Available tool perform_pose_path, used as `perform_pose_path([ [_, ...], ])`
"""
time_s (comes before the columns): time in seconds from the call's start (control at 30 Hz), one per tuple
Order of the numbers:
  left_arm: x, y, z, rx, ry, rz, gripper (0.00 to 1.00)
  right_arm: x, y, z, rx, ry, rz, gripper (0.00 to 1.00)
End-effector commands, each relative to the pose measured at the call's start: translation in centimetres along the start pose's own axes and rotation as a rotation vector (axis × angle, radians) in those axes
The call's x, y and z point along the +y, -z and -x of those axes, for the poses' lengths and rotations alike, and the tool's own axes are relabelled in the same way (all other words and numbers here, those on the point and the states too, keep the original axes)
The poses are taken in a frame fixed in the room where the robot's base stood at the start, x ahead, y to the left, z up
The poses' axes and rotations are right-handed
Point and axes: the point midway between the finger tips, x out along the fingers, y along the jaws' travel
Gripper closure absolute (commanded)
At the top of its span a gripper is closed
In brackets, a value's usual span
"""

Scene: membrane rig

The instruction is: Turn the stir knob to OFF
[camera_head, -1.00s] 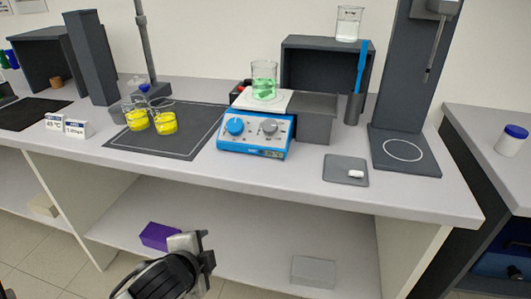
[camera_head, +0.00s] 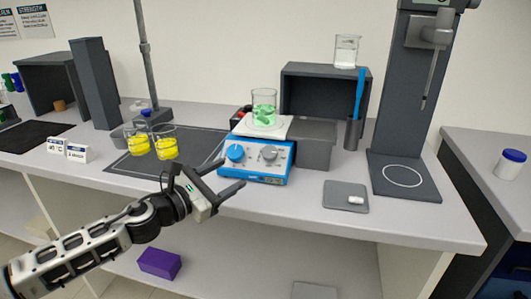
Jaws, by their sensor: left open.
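A blue stirrer hotplate (camera_head: 256,172) with a white top plate stands on the bench in the middle. Its front panel carries a blue knob (camera_head: 235,153) on the left and a grey knob (camera_head: 269,153) on the right. The knob labels are too small to read, so I cannot tell which one is the stir knob. A beaker with green liquid (camera_head: 264,108) stands on the plate. My left gripper (camera_head: 228,174) is open and empty, just in front and left of the hotplate, its fingers pointing at the panel, apart from both knobs. My right gripper is not in view.
Two beakers of yellow liquid (camera_head: 166,147) stand on the dark mat at left. A grey block (camera_head: 312,152) is right of the hotplate. A grey pad with a white stir bar (camera_head: 356,199) lies at front right. A tall dark stand (camera_head: 403,160) is behind it.

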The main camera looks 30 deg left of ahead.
Motion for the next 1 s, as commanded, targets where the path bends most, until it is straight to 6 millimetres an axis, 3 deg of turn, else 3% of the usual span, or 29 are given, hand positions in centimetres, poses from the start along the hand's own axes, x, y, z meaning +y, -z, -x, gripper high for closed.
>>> perform_pose_path([
  [0.7,0.1,-0.1,-11.9,-0.001,-0.003,0.005,0.43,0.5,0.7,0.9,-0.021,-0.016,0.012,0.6],
  [1.0,0.0,0.0,-13.4,0.001,-0.001,0.003,0.43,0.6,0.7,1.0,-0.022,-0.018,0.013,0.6],
])
